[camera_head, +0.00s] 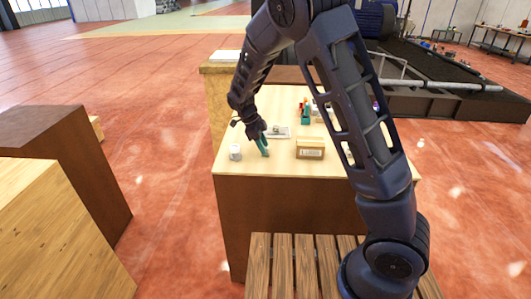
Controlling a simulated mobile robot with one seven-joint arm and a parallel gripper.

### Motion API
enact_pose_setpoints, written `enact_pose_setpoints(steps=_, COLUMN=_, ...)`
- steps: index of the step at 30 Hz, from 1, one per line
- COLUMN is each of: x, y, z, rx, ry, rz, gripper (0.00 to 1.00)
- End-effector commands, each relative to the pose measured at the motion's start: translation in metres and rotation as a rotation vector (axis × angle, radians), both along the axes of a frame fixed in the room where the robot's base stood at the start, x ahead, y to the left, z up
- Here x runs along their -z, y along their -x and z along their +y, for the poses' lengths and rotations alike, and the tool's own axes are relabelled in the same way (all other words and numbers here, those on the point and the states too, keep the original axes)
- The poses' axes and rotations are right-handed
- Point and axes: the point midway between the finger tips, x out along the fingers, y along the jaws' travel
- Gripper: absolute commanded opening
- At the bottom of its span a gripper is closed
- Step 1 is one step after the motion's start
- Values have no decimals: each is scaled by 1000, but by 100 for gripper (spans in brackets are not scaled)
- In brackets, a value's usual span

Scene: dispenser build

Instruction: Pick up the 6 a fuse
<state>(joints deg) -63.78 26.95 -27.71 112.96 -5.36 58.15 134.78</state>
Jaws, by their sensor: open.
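My gripper (262,146) reaches down over the front left part of the light wooden tabletop (275,165). It is open, and its teal fingertips are low over the table. I cannot make out a fuse for certain at this size. A small white round item (235,152) stands just left of the gripper. A small pale tray or plate (281,132) with a greyish item on it lies right of and behind the fingertips. Whether anything sits between the fingers is too small to tell.
A small cardboard box (310,149) stands right of the gripper. A red and teal item (305,111) stands farther back, and my arm hides part of the table's right side. A slatted wooden surface (288,265) is in front; brown blocks (65,160) stand at left.

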Motion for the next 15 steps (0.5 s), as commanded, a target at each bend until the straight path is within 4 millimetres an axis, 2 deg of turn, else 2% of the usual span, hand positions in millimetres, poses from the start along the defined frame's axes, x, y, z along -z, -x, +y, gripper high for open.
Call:
enact_pose_setpoints(steps=6, x=20, y=1, z=-9, rx=0, ry=-1, rz=0, gripper=44)
enact_pose_setpoints(steps=14, x=22, y=1, z=-10, rx=0, ry=-1, rz=0, gripper=44)
enact_pose_setpoints(steps=15, x=22, y=1, z=-10, rx=0, ry=-1, rz=0, gripper=40)
